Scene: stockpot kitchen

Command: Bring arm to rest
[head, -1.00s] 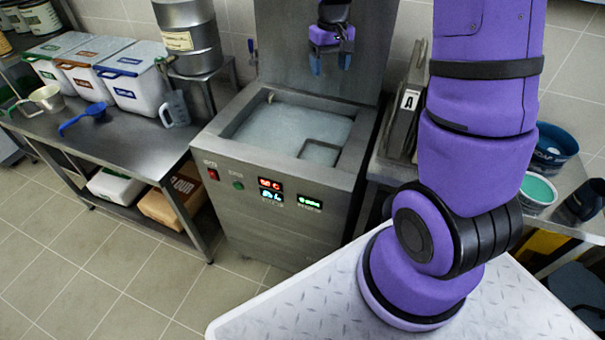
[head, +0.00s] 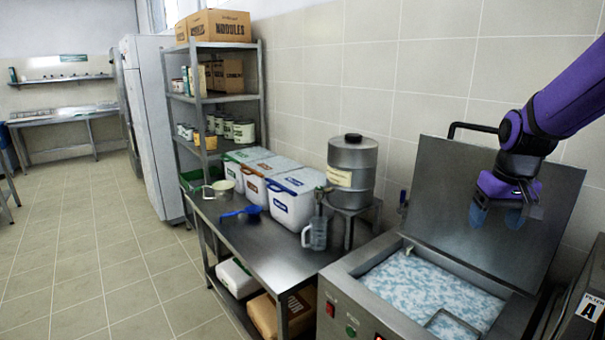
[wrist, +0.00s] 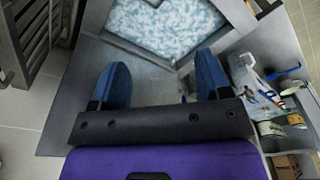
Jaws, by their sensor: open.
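My gripper (head: 497,215) hangs from my purple arm in front of the raised metal lid (head: 560,195) of the steel vat, above the vat's back part. In the wrist view my gripper (wrist: 158,88) shows two blue fingers spread wide apart with nothing between them. The vat (head: 345,285) is filled with a blue and white mottled content (head: 430,290); this content also shows beyond the fingers in the wrist view (wrist: 185,25). A square outline shows at the near right of the vat's opening. The lower arm is out of the head view.
A steel table (head: 262,245) left of the vat holds white lidded bins (head: 290,205), a blue scoop (head: 240,213), a clear jug (head: 317,233) and a metal drum (head: 352,170) on a stand. Shelves and a white fridge (head: 158,130) stand further left. The tiled floor (head: 100,250) is clear.

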